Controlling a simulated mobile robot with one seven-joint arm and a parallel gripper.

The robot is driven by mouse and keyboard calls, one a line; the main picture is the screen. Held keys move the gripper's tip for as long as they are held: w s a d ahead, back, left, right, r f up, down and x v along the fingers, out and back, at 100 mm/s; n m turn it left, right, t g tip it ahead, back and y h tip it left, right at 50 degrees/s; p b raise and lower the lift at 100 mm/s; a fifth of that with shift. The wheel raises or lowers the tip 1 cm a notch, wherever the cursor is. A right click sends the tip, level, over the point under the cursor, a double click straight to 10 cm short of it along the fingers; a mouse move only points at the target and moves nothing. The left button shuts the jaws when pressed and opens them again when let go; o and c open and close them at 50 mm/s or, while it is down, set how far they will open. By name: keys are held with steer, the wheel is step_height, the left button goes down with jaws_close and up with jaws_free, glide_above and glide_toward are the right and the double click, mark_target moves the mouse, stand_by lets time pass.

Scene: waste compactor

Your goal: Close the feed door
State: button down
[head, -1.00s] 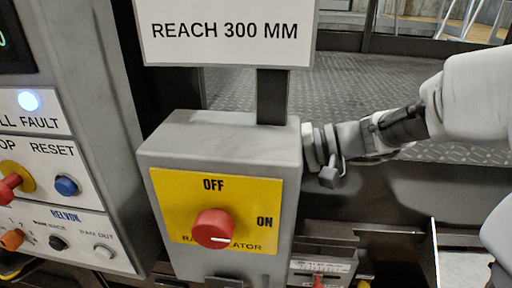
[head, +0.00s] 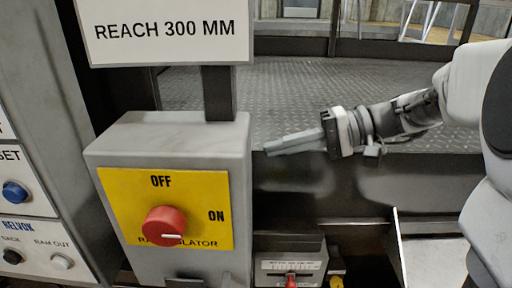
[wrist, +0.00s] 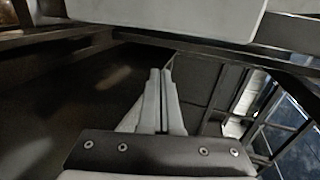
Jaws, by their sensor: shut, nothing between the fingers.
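I cannot pick out the feed door for certain in either view. My gripper (head: 268,149) is to the right of the grey isolator box in the head view, its fingers pointing left and held together with nothing between them. In the wrist view my gripper's fingers (wrist: 158,72) lie side by side, closed, and point towards dark framework. No contact with a door or handle shows.
The grey isolator box (head: 238,160) carries a red knob (head: 164,226) on a yellow plate. A white sign (head: 165,30) reading REACH 300 MM stands above it. Control buttons (head: 15,193) are at left. A dark ledge (head: 330,185) runs below my gripper. Patterned metal floor (head: 400,80) lies behind.

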steer(key=shift+d+r, duration=0.1)
steer(key=shift+d, duration=0.15)
steer(key=shift+s, duration=0.1)
